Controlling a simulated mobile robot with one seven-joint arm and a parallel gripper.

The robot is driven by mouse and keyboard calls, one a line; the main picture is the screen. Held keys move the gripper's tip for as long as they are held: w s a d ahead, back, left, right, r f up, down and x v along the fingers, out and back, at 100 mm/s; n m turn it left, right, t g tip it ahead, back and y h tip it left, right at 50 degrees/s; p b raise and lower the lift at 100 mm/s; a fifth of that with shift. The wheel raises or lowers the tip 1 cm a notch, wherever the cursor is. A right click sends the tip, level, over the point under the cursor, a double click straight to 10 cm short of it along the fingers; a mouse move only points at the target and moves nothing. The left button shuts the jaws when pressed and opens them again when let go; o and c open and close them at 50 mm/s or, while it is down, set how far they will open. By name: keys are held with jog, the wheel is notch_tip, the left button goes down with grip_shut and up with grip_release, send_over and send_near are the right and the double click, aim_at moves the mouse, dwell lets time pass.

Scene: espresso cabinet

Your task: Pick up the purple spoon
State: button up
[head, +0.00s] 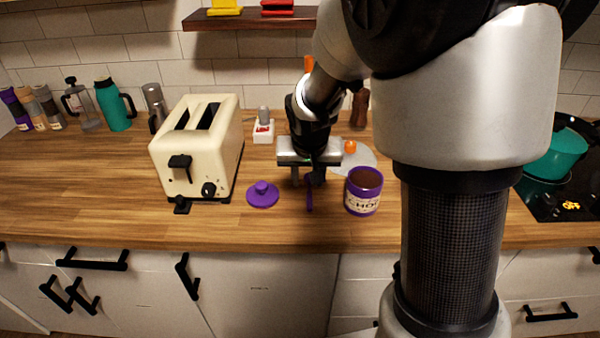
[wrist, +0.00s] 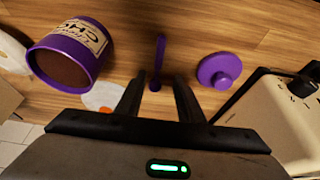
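The purple spoon (head: 309,196) lies on the wooden counter between the purple lid and the purple jar. In the wrist view the spoon (wrist: 159,52) points away from my gripper, and its near end shows between the fingers. My gripper (head: 307,182) is open and empty, pointing down over the counter at the spoon's far end as the head view sees it. Its two fingers (wrist: 157,88) stand apart on either side of the spoon's line. I cannot tell exactly how high the fingertips are above the counter.
A purple jar (head: 361,199) with brown contents stands close to the right, and its purple lid (head: 262,195) lies to the left. A cream toaster (head: 218,152) stands further left. A pale plate (head: 365,160) lies behind. The counter's front strip is clear.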

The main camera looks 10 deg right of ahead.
aim_at(309, 189)
jog(key=x, duration=0.5)
jog(key=shift+w+d+f, duration=0.2)
jog(key=shift+d+f, duration=0.05)
jog(key=shift+d, duration=0.05)
grip_shut()
